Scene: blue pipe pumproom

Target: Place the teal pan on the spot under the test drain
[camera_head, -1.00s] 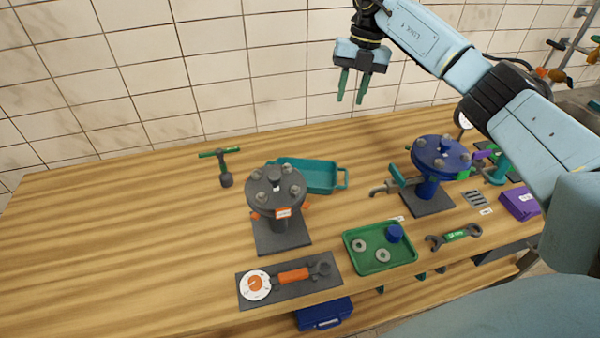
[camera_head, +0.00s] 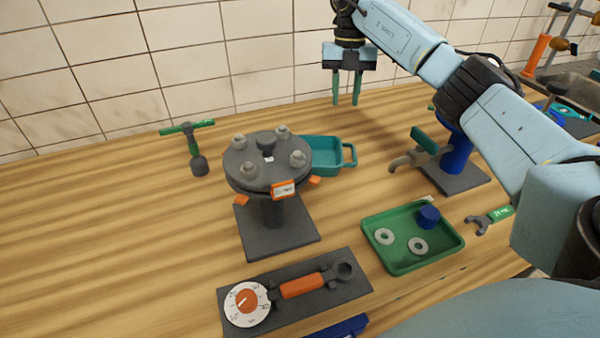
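The teal pan (camera_head: 326,158) sits on the wooden table behind the grey flange stand, which hides its left part. Its handle (camera_head: 350,155) points right. My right gripper (camera_head: 346,100) is open and empty, fingers pointing down, above and behind the pan's right end in the picture. A grey spout with a green lever (camera_head: 408,158), which looks like the test drain, sticks out left from the blue stand (camera_head: 457,155). Bare wood shows under the spout; I can make out no marked spot there. My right arm hides part of the blue stand. My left gripper is not in view.
The grey flange stand (camera_head: 268,170) rises close to the pan's left. A green tray (camera_head: 413,236) with washers and a blue cap lies in front of the spout. A torque wrench (camera_head: 300,287) lies at front. The tiled wall stands behind.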

